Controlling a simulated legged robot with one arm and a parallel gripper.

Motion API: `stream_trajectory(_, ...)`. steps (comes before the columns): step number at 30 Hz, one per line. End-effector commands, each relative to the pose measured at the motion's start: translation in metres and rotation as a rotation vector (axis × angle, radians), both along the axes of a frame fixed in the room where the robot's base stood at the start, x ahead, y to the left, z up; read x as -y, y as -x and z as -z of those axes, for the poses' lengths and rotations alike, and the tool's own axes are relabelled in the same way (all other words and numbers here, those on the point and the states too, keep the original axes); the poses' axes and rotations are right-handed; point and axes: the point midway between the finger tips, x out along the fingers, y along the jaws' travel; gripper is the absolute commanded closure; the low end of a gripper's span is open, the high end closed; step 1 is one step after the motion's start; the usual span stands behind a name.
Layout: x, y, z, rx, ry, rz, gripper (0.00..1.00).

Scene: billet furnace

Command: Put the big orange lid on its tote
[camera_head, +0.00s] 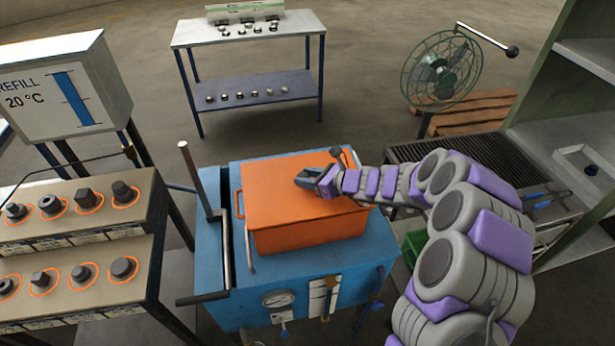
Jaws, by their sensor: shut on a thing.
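The big orange lid (275,195) lies over the top of the orange tote (305,236), and its edges look roughly in line with the tote's walls. I cannot tell whether it is fully seated. The tote stands on a blue cabinet (330,280) in the middle of the view. My gripper (322,178) is over the lid's right half, reaching in from the right. It is shut on the lid, at what looks like a dark handle, but the fingers mostly hide the grip. The tote's inside is hidden.
Stepped racks with dark knobs (85,230) stand at the left, below a refill tank (60,90). A bench (250,30) with small metal parts is at the back. A fan (441,70), a grated table (440,148) and shelving are right. Open floor lies behind the cabinet.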

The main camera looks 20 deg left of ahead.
Motion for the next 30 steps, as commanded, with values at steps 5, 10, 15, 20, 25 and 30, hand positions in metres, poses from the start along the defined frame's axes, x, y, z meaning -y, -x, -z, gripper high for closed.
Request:
stream_trajectory(5, -0.0001, 0.0, 0.0018, 0.0, -0.001, 0.0, 1.0)
stream_trajectory(10, -0.0001, 0.0001, 0.0036, 0.001, -0.001, 0.0, 1.0)
stream_trajectory(15, -0.0001, 0.0001, 0.0055, 0.001, -0.001, 0.0, 1.0)
stream_trajectory(20, -0.0001, 0.0, 0.0069, 0.0, 0.0, 0.0, 1.0)
stream_trajectory(25, 0.0, -0.0002, 0.0069, 0.0, 0.0, 0.0, 0.47)
stream_trajectory(30, 0.0, -0.0002, 0.0069, 0.0, 0.0, 0.0, 0.32)
